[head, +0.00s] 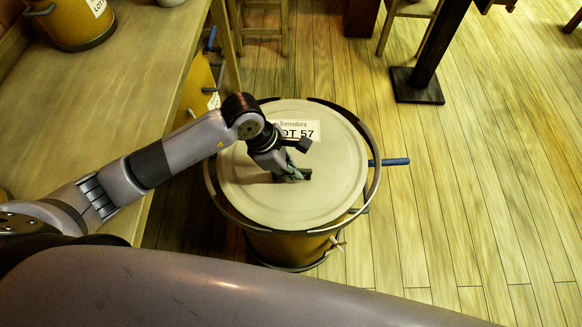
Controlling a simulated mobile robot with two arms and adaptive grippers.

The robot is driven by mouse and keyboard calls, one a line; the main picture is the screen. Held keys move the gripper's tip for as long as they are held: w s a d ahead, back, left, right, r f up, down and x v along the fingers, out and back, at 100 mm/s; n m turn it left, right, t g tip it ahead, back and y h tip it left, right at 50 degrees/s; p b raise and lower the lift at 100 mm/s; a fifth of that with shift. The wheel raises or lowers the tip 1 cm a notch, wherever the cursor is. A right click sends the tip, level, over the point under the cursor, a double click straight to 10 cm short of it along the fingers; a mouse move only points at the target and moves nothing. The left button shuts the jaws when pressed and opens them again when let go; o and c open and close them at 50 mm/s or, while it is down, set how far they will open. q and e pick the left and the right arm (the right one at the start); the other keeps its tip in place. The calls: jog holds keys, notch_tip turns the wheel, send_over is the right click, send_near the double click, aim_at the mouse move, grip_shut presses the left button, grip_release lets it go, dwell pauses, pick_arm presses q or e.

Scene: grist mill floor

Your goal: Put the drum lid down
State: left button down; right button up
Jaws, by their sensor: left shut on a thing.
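The drum lid (330,180) is a round, cream disc with a label reading "LOT 57". It lies over the top of the brown drum (290,247), within a dark ring at the rim. I cannot tell whether it rests fully on the drum. My left gripper (293,174) is over the middle of the lid, shut on its small dark handle (306,173). The gripper hides part of the handle and of the label. My right gripper is not in view.
A blue-handled lever (390,162) juts from the drum's right side. A wooden bench (110,90) runs along the left, with a labelled tub (72,22) on it. A stool (262,30) and a dark post's foot (416,86) stand behind. The plank floor at right is clear.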

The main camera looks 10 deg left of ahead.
pick_arm(q)
jog(key=shift+f, duration=0.15)
jog(key=c, duration=1.7)
grip_release()
jog(key=shift+a+r+p, duration=0.1)
jog(key=shift+r+p, duration=0.2)
jog(key=shift+r, duration=0.15)
jog(key=p+v, duration=0.6)
jog(key=v, duration=0.5)
jog(key=shift+a+r, duration=0.1)
jog(key=shift+r, duration=0.15)
